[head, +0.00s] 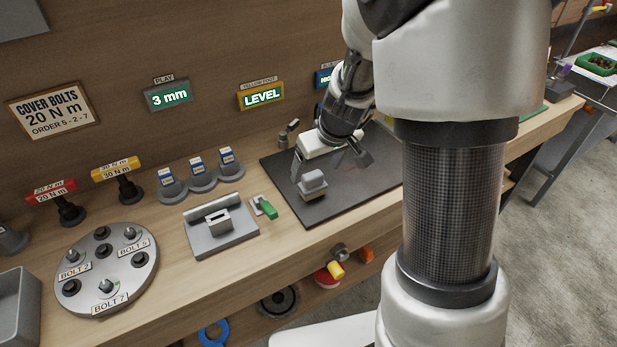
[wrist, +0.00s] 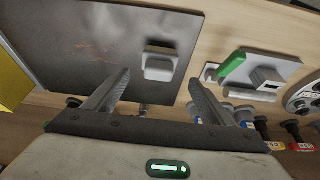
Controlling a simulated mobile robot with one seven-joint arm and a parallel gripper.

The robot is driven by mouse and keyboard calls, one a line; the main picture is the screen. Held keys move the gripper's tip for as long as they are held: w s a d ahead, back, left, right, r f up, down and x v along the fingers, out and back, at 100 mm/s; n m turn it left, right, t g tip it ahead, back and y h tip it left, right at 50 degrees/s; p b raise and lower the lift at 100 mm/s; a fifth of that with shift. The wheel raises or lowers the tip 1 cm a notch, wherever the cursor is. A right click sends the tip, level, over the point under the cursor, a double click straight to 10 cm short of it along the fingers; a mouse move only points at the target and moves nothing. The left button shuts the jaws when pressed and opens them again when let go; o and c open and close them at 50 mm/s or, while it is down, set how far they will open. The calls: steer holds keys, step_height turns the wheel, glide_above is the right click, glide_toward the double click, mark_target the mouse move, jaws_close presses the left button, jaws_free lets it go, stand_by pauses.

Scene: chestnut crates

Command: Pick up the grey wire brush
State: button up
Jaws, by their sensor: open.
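A small grey block-shaped piece with a paler top (head: 313,181) sits on the dark mat. It looks like the grey wire brush, but bristles cannot be made out. In the wrist view the same piece (wrist: 160,66) shows just beyond the fingertips, between their lines. My gripper (head: 331,163) hangs over the mat, behind and above the piece, with its fingers spread. In the wrist view my gripper (wrist: 161,79) is open with nothing between its fingers.
The dark mat (head: 287,205) has reddish marks in the wrist view. Left of it lie a green-handled tool (head: 266,207), a grey fixture (head: 230,239) and a round bolt plate (head: 72,301). Small blue-labelled holders (head: 199,176) stand behind. Signs hang on the back wall.

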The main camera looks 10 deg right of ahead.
mark_target(313, 175)
steer(key=shift+b+x, duration=0.5)
steer(key=shift+x, duration=2.55)
steer(key=shift+w+r, duration=0.1)
steer(key=shift+r, duration=0.05)
steer(key=c, duration=1.2)
step_height(313, 175, up, 10)
steer(key=p, duration=0.2)
steer(key=shift+p, duration=0.35)
steer(key=o, duration=0.6)
steer(key=shift+c, duration=0.2)
steer(key=c, duration=0.4)
steer(key=shift+w+d, duration=0.1)
